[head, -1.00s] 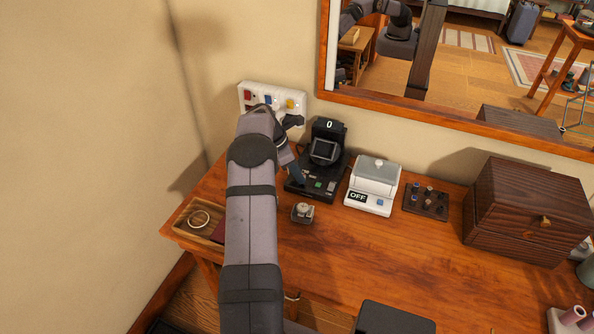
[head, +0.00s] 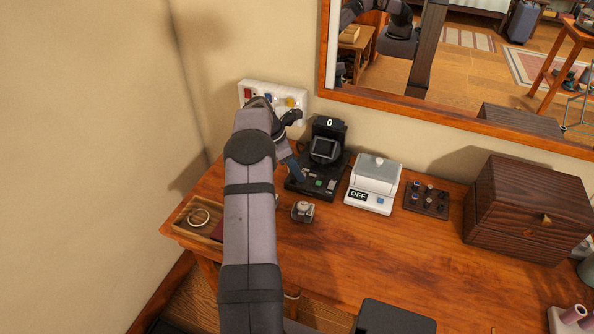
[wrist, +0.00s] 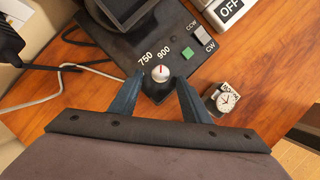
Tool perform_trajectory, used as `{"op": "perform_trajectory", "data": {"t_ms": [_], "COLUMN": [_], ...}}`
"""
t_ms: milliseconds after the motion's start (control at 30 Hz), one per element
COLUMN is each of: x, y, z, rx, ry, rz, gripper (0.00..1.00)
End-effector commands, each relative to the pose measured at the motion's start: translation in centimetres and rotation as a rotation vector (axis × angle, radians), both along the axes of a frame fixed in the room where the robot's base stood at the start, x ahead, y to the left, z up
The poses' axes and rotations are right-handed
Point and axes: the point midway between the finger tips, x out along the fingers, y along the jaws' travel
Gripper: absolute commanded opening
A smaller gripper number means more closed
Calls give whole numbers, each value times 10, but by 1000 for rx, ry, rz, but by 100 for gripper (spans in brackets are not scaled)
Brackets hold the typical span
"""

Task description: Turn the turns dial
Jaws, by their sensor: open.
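The turns dial is a small round white knob (wrist: 160,73) with a red pointer mark, on the front corner of a black watch winder (wrist: 165,35). In the wrist view the numbers 750 and 900 are printed beyond it. My gripper (wrist: 160,80) is open, with one blue finger on each side of the knob; contact cannot be told. In the head view the winder (head: 325,152) shows a 0 on its display, and my arm hides the dial. A green button (wrist: 185,53) and a white button (wrist: 202,36) sit beside the CCW and CW labels.
A white device marked OFF (head: 374,182) stands right of the winder. A wooden tray (head: 185,218) is at the left edge, and a wall outlet panel (head: 268,95) is behind.

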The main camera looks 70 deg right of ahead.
Motion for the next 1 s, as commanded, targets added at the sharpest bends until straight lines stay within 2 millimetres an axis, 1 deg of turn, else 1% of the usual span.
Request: {"op": "perform_trajectory", "data": {"t_ms": [200, 400, 567, 933, 1000], "x": [10, 16, 17, 17, 20], "y": [7, 12, 14, 14, 16], "z": [28, 47, 52, 53, 53], "rx": [-2, -1, 0, 0, 0], "ry": [-2, -1, 0, 0, -3], "rz": [0, 2, 0, 0, 0], "gripper": [43, 43, 43, 43, 43]}}
